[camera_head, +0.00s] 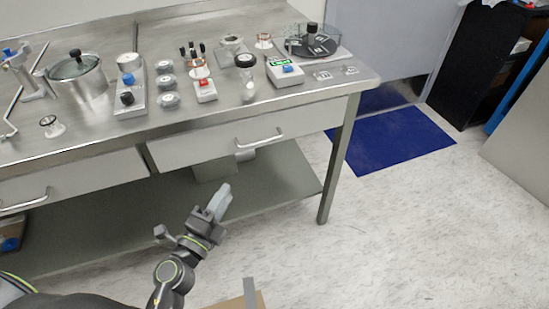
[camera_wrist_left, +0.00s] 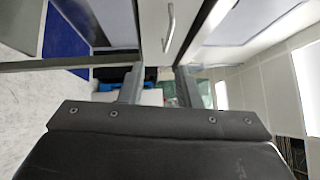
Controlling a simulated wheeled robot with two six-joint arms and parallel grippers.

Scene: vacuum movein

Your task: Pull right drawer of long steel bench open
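The long steel bench (camera_head: 220,116) fills the left and middle of the head view. Its right drawer (camera_head: 195,150) has a pale grey front that looks closed beneath the worktop. The drawer's bar handle (camera_head: 262,142) is uncovered. My left gripper (camera_head: 223,198) is below and left of this handle, in front of the lower shelf, apart from the drawer. In the left wrist view a drawer handle (camera_wrist_left: 169,27) shows above the two spread fingers (camera_wrist_left: 158,85), with nothing between them. My right gripper is out of view.
The left drawer (camera_head: 80,176) looks closed. The worktop holds a pot (camera_head: 78,80), a blue-knobbed device (camera_head: 130,97) and other lab items. A bench leg (camera_head: 338,165) stands right of the drawer. Floor (camera_head: 400,230) is clear at right, with a blue mat (camera_head: 400,142) behind.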

